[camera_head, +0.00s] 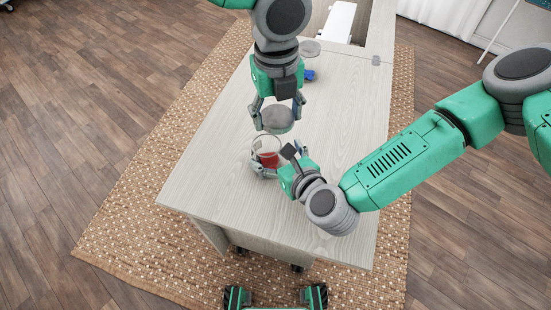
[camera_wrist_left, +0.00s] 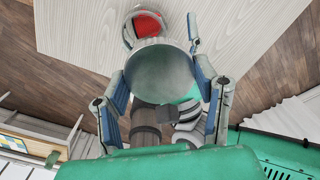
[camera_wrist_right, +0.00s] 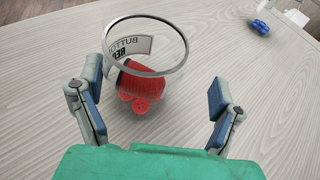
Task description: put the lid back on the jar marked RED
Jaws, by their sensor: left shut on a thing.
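The jar marked RED (camera_head: 257,147) is clear glass with red contents and stands open on the cabinet top. In the right wrist view its label (camera_wrist_right: 130,46) shows reversed through the glass, and red buttons (camera_wrist_right: 140,103) lie at the bottom. My left gripper (camera_head: 277,112) is shut on a round grey lid (camera_head: 277,120), held above and slightly right of the jar in the head view. The lid fills the space between the fingers in the left wrist view (camera_wrist_left: 160,75). My right gripper (camera_wrist_right: 155,98) is open, low at the jar, its fingers apart on either side.
A small blue item (camera_head: 308,75) and a grey disc (camera_head: 310,48) are farther back on the cabinet top (camera_head: 215,180). A recessed opening with a white object (camera_head: 340,22) lies at the far end. The top's front area is clear.

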